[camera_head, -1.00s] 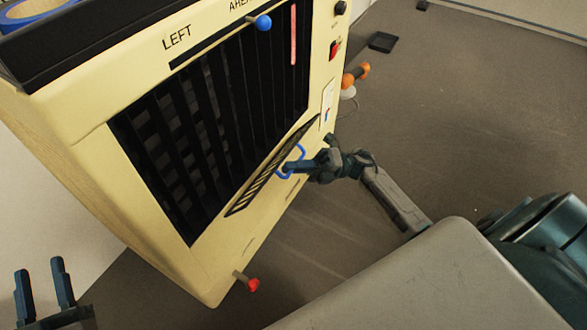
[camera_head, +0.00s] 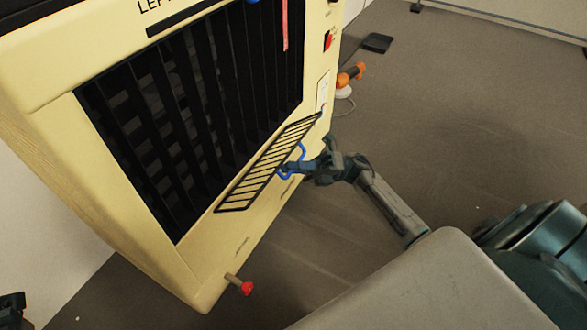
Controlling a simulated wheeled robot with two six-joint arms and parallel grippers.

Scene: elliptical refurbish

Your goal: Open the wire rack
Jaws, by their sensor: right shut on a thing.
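The wire rack (camera_head: 258,180) is a black wire grid along the lower edge of the dark slatted opening in the cream cabinet (camera_head: 275,217). It is tilted outward from the opening, and cream shows between its wires. A blue handle (camera_head: 301,151) sits on its outer edge. My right gripper (camera_head: 287,170) is shut on the blue handle; its fingers hide part of it. Only a dark piece of my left gripper (camera_head: 11,303) shows at the bottom left corner, away from the rack.
A red-tipped knob (camera_head: 246,288) sticks out low on the cabinet. An orange-handled object (camera_head: 351,74) with a cord is at the cabinet's right side. A dark flat pad (camera_head: 377,43) lies on the floor, which is otherwise clear on the right.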

